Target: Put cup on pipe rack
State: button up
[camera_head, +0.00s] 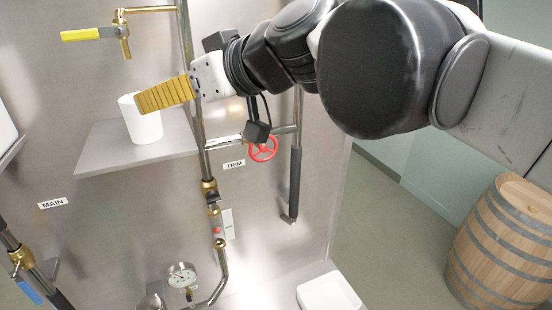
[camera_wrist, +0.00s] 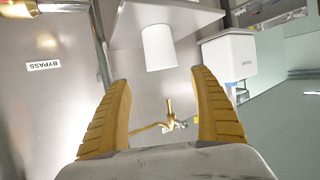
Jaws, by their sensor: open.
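A plain white cup (camera_head: 143,126) stands upright on a grey shelf (camera_head: 105,160) at the left of the head view. My gripper (camera_head: 142,103) has yellow ribbed fingers that reach in from the right and overlap the cup's upper part in that view. In the wrist view, which is upside down, the cup (camera_wrist: 159,48) is beyond the spread fingertips of my gripper (camera_wrist: 160,82), apart from them, with nothing between the fingers. Steel pipes (camera_head: 202,150) run up the panel beside the shelf; I cannot tell which part is the pipe rack.
A red handwheel (camera_head: 263,149) and a pressure gauge (camera_head: 182,275) are on the pipework. A yellow-handled valve (camera_head: 85,34) is above the cup. A white basin (camera_head: 329,294) is low down. A wooden barrel (camera_head: 505,235) stands at right. The shelf is bare around the cup.

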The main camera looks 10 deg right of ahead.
jog(key=s+d+f+m+g+h, duration=0.1)
jog(key=s+d+f+m+h, duration=0.2)
jog(key=d+f, duration=0.5)
jog(key=s+d+f+m+h, duration=0.3)
jog(key=s+d+f, duration=0.2)
jog(key=d+f, duration=0.4)
jog(key=s+d+f+m+g+h, duration=0.1)
jog(key=s+d+f+m+h, duration=0.2)
jog(key=d+f, duration=0.6)
notch_tip(320, 180, down, 6)
jog(key=shift+s+r+g+h, duration=0.3)
jog(key=shift+s+h, duration=0.2)
jog(key=shift+s, duration=0.1)
jog(key=shift+a, duration=0.1)
